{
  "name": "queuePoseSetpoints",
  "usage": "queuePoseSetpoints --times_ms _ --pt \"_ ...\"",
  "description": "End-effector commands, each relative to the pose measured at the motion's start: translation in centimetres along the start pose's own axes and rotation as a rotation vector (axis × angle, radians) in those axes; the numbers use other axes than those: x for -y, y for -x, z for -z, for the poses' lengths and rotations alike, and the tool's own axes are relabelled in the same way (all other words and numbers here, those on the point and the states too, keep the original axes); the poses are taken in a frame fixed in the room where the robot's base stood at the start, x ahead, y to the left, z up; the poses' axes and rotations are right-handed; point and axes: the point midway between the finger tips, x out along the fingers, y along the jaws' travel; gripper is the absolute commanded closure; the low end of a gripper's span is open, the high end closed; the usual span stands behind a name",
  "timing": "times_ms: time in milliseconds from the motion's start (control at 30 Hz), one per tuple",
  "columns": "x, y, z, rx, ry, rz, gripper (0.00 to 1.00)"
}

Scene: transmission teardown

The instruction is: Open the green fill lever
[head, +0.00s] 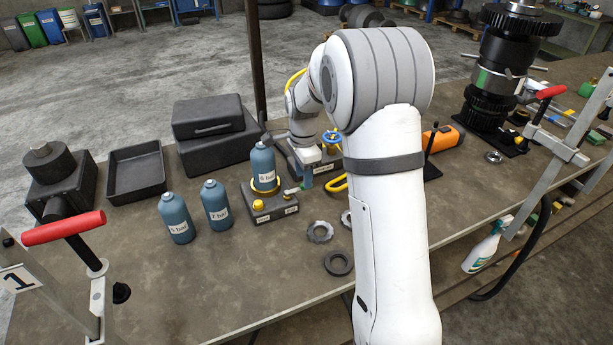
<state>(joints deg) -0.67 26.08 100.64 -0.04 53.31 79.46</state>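A blue bottle marked 6 bar (263,167) stands upright on the block inside a yellow ring. A yellow knob (258,204) sits on the block's front left. My gripper (308,179) points down just right of the lever, very close to it. I cannot tell whether they touch. The fingers are small and partly hidden by my arm, so their opening is unclear.
Two more blue bottles (178,218) (216,204) stand left of the block. Dark gear rings (338,263) lie in front right. A device with a blue handwheel (331,138) stands behind my gripper. Black cases (208,117) and an open tray (136,171) are at left.

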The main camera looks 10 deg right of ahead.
Motion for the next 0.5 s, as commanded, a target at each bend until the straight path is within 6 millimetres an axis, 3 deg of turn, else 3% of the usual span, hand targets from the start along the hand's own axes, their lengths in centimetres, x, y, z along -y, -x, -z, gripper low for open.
queuePoseSetpoints --times_ms 200,500 --pt "0.0 -2.1 0.0 0.000 0.001 0.000 0.63" --pt "0.0 -2.4 0.1 -0.001 0.001 0.001 0.63"
